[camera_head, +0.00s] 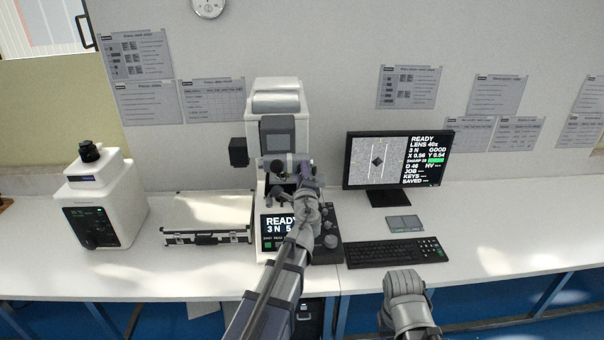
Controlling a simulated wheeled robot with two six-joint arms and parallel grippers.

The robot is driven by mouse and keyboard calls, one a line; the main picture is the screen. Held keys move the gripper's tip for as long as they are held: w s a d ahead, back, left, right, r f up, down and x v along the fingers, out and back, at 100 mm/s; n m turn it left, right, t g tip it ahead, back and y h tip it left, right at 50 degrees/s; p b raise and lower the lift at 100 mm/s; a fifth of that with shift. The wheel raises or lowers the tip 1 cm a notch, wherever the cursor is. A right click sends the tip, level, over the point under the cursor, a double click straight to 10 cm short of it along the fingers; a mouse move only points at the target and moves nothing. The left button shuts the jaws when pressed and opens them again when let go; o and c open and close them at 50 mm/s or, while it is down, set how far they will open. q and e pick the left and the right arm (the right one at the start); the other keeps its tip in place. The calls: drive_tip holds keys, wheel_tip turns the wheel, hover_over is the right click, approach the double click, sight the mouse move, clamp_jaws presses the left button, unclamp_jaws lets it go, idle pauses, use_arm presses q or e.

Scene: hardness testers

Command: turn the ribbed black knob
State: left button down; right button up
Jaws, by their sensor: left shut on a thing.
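Dark round knobs (331,241) show on the right of the tester's base, beside my left arm. My right gripper (403,283) is low in front of the keyboard, apart from the tester; its fingers are not clear.
A monitor (397,160) reading READY stands right of the tester, with a keyboard (396,252) in front. A flat case (207,218) and a white machine with a black top knob (98,198) stand left. The bench's far right (530,220) is clear.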

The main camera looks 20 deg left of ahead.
use_arm(q)
drive_tip(key=n, duration=1)
drive_tip(key=shift+s, duration=0.1)
drive_tip(key=shift+n, duration=0.4)
drive_tip(key=c, duration=0.6)
unclamp_jaws()
drive_tip(key=shift+s, duration=0.1)
drive_tip(key=v, duration=0.7)
drive_tip(key=shift+s, duration=0.3)
drive_tip(key=shift+d, duration=0.15)
